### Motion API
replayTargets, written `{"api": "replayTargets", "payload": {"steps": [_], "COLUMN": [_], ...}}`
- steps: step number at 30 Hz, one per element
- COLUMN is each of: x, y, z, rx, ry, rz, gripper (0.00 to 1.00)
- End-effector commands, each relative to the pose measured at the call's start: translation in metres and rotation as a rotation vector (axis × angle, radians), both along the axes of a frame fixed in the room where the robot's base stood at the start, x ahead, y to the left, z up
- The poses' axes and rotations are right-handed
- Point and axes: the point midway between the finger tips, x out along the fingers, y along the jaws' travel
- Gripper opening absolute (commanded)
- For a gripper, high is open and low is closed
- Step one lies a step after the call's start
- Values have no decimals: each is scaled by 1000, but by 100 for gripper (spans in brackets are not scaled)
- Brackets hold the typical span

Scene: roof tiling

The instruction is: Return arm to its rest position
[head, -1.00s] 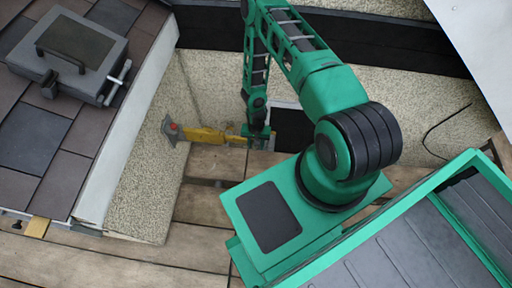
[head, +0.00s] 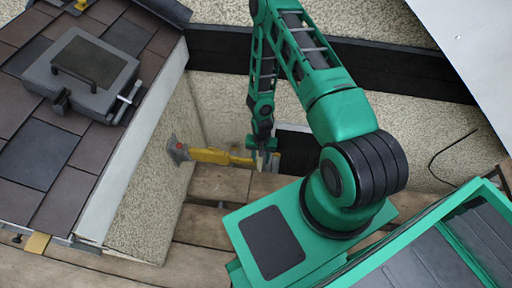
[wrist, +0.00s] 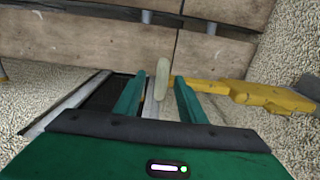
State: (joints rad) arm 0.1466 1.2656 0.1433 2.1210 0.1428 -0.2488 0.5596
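My green arm reaches down from the top of the head view, and my gripper (head: 264,158) hangs low over the plank deck near the rendered wall. In the wrist view my gripper (wrist: 158,90) has its two green fingers apart. A slim pale rod-like piece (wrist: 162,76) shows between them, with a visible gap on each side. I cannot tell what it belongs to. A yellow bar (head: 215,156) with a reddish-grey end lies just left of my gripper. In the wrist view the yellow bar (wrist: 265,95) lies right of the fingers.
A tiled roof slope (head: 45,150) with a pale edge board stands at left, carrying a dark grey case (head: 80,72). Plank decking (head: 200,222) runs below. A dark beam (head: 400,65) crosses the wall, and a pale panel (head: 475,40) fills the upper right.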

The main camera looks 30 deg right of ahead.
Motion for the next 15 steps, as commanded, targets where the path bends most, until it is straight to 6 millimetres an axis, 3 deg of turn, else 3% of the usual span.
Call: {"api": "replayTargets", "payload": {"steps": [9,11,15], "x": [3,8,24], "y": [-3,-8,-26], "z": [6,15,56], "rx": [-4,-10,-36], "ry": [-1,-4,-5], "rz": [3,8,28], "gripper": [37,37,37]}}
